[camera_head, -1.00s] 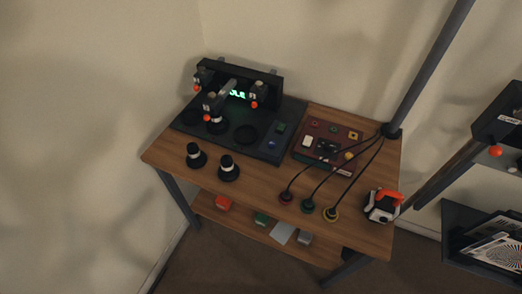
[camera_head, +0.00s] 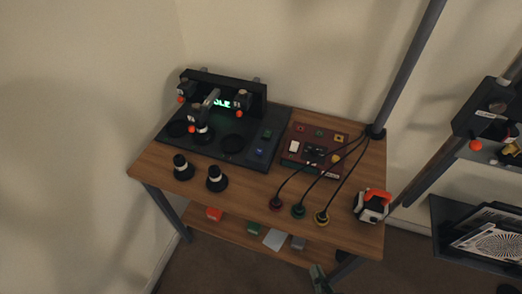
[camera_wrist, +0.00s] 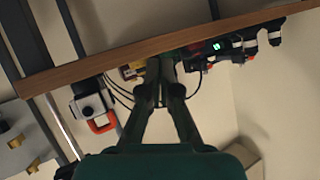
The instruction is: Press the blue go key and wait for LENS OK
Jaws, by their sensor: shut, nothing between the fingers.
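The blue go key (camera_head: 259,152) sits on the right part of the black test bench (camera_head: 215,152), below a green key (camera_head: 267,134). The bench's display (camera_head: 221,103) glows green and seems to read IDLE, partly covered by a clamp. My gripper (camera_wrist: 164,66) is shut and empty in the wrist view, with its fingers pointing toward the table's edge. A dark green piece of it shows at the bottom of the head view (camera_head: 319,279), in front of the table and well away from the key. The blue key cannot be made out in the wrist view.
Two black-and-white lens parts (camera_head: 182,168) stand on the wooden table (camera_head: 240,190). A red box (camera_head: 312,152) has cables to several coloured plugs (camera_head: 298,211). A white-and-orange device (camera_head: 371,205) is at the right corner. Dark shelves (camera_head: 480,232) stand further right.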

